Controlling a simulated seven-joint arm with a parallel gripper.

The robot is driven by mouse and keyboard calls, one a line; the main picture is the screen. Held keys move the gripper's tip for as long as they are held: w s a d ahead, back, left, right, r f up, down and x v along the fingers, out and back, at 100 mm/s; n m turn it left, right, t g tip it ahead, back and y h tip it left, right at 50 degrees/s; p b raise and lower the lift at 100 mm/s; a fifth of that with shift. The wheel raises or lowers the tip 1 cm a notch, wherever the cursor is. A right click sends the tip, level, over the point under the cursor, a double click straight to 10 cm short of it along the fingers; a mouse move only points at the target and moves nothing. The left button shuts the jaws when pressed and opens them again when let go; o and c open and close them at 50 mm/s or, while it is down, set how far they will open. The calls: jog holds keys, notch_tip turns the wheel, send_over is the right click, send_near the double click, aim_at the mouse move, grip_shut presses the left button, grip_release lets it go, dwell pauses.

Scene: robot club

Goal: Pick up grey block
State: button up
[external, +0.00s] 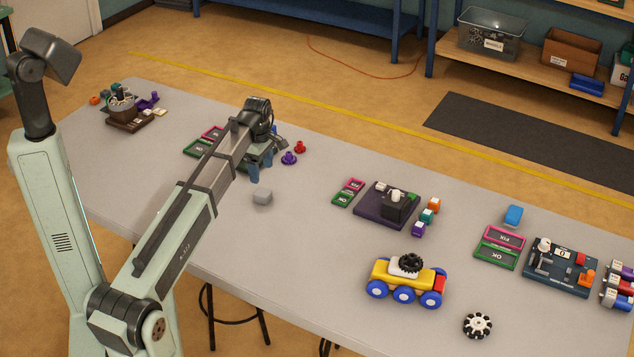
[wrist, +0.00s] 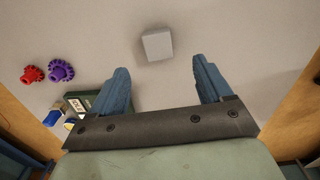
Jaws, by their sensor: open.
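The grey block (external: 262,197) is a small light-grey cube on the table, in front and slightly to the right of my gripper in the external view. In the wrist view the grey block (wrist: 157,44) lies beyond my fingertips, roughly between their lines. My gripper (wrist: 160,75) is open and empty, with its two blue fingers apart. In the external view my gripper (external: 262,170) hangs above the table, partly hidden by my arm. The block is apart from both fingers.
A purple gear piece (wrist: 61,70) and a red gear piece (wrist: 32,74) lie at the left in the wrist view. A dark green tray (wrist: 84,101) sits near the left finger. A yellow toy truck (external: 405,280) stands farther right. Bare table surrounds the block.

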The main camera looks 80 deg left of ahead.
aim_at(262, 192)
jog(key=shift+a+f, duration=0.15)
jog(key=shift+f, duration=2.05)
jog(key=shift+a+f, duration=0.1)
jog(key=shift+f, duration=2.05)
jog(key=shift+c, duration=0.2)
grip_shut()
jog(key=shift+r, duration=0.1)
